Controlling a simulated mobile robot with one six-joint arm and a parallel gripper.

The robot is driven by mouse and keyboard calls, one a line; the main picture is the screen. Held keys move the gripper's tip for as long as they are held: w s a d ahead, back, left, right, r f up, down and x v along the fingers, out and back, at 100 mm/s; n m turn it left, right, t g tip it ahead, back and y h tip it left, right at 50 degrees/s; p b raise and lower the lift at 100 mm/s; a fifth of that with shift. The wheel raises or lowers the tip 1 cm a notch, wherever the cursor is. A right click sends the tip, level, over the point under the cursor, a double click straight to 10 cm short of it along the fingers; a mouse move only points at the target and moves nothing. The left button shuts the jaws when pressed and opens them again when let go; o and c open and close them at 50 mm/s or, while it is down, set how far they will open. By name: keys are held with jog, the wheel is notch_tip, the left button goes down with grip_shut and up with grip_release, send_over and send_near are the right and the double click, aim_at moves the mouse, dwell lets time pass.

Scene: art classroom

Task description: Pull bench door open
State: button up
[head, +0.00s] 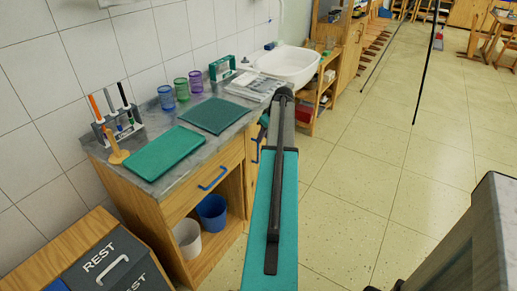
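The wooden bench (180,206) with a grey top stands left of centre against the tiled wall. Its door (251,160) is the narrow front panel at the right end, partly covered by my arm. A blue handle (256,150) shows on this panel, just left of my arm. The door looks shut, but much of it is hidden. My teal and dark arm rises from the bottom centre up past the bench's right end. The fingers of my gripper do not show; a small dark and teal part sticks out left of the arm near the bench top's edge.
A drawer with a blue handle (212,178) is above an open shelf holding a blue bucket (211,213) and a white bucket (188,238). A REST bin (106,268) stands at left, a sink (288,66) behind. Floor (360,180) is clear at right; a grey block (470,240) is lower right.

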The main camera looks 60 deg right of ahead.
jog(key=x, duration=1)
jog(key=shift+f+p, duration=0.1)
jog(key=shift+p, duration=0.2)
grip_shut()
jog(key=shift+a, duration=0.1)
